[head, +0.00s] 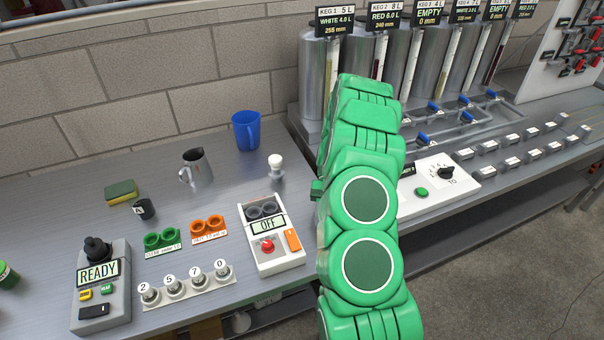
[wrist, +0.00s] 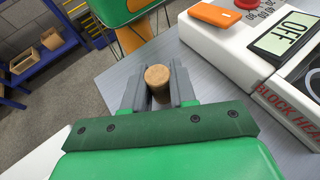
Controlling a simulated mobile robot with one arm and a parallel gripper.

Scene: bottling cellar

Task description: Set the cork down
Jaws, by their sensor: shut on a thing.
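The cork (wrist: 157,76) is a short tan cylinder, seen end-on in the wrist view. My gripper (wrist: 158,88) is shut on it, with one grey finger on each side. Behind the cork is the grey bench top (wrist: 130,75). I cannot tell whether the cork touches the bench or hangs above it. In the head view my green arm hides the cork and the gripper.
The block heater (head: 292,258), display OFF, stands close by; its orange switch (wrist: 214,15) shows in the wrist view. A white dial box (head: 440,187), metal jug (head: 197,168), blue cup (head: 246,131) and READY device (head: 102,300) share the bench. Kegs (head: 313,85) line the back.

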